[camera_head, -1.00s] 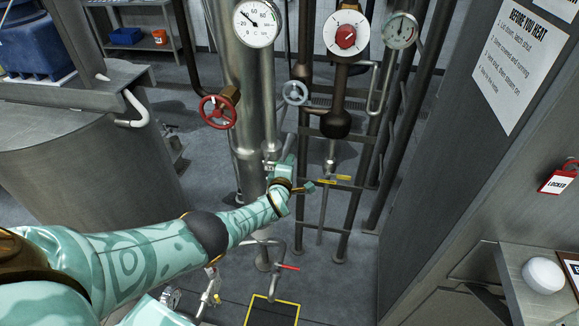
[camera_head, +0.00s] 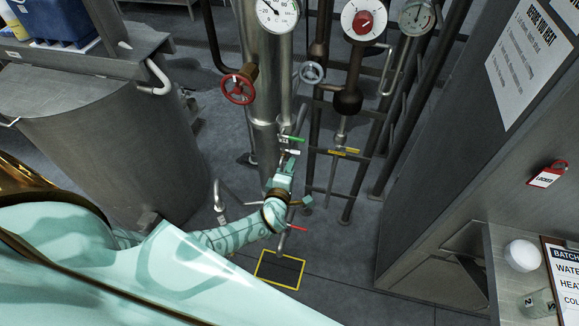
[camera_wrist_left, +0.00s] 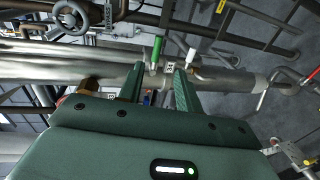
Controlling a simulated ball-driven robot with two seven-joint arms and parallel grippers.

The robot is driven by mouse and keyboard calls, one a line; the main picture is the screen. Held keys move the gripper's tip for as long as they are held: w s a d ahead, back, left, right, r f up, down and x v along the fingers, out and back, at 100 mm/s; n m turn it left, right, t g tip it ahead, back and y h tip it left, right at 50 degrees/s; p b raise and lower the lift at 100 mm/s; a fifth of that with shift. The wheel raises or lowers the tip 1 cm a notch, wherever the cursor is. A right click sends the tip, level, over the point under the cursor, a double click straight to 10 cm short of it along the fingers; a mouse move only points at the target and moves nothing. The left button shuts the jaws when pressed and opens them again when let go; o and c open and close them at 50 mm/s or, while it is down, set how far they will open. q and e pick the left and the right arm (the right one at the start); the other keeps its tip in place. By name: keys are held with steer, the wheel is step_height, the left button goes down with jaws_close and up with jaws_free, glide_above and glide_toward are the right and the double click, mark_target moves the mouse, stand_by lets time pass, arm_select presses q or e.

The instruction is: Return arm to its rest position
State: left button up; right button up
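My left arm reaches in from the left, and its teal gripper (camera_head: 286,168) is by the vertical steel pipe (camera_head: 264,110). In the left wrist view the two fingers of the gripper (camera_wrist_left: 159,78) stand apart with nothing gripped between them. A green valve handle (camera_wrist_left: 157,48) shows just beyond the fingertips, with a small white tag near it. The green handle (camera_head: 292,139) also shows in the head view, just above the gripper. Whether the fingers touch it I cannot tell. My right gripper is not in view.
A red handwheel (camera_head: 238,88) and a grey handwheel (camera_head: 312,72) sit on the pipes above. A yellow handle (camera_head: 344,151) is to the right and a red handle (camera_head: 298,231) below. A steel vessel (camera_head: 110,140) stands left, a grey cabinet (camera_head: 440,150) right.

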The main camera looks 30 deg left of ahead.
arm_select(q)
steer(key=shift+s+d, duration=0.1)
steer(key=shift+s, duration=0.2)
stand_by(0.4)
